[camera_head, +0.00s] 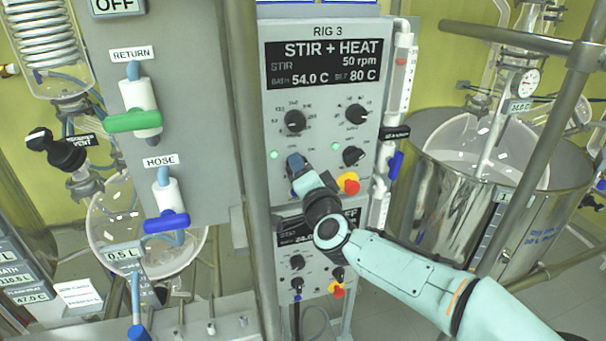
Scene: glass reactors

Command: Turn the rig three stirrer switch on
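The rig three control panel (325,110) is upright in the middle, labelled RIG 3. Its display (323,63) reads STIR + HEAT, stir 50 rpm, bath 54.0 C and 80 C. A green lamp (274,155) glows at the panel's lower left and another (338,147) at the middle. A black switch knob (352,156) shows at lower right. My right gripper (297,164) is at the panel's lower left, its fingers in front of that spot. It hides whatever switch is there, and I cannot tell whether it touches or is shut. My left gripper is not in view.
Two black dials, left (295,121) and right (356,114), sit above the gripper. A red emergency button (348,184) is close to its right. A second panel (290,265) is below, partly covered by my arm. A steel vessel (455,195) stands at right, valves (134,121) at left.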

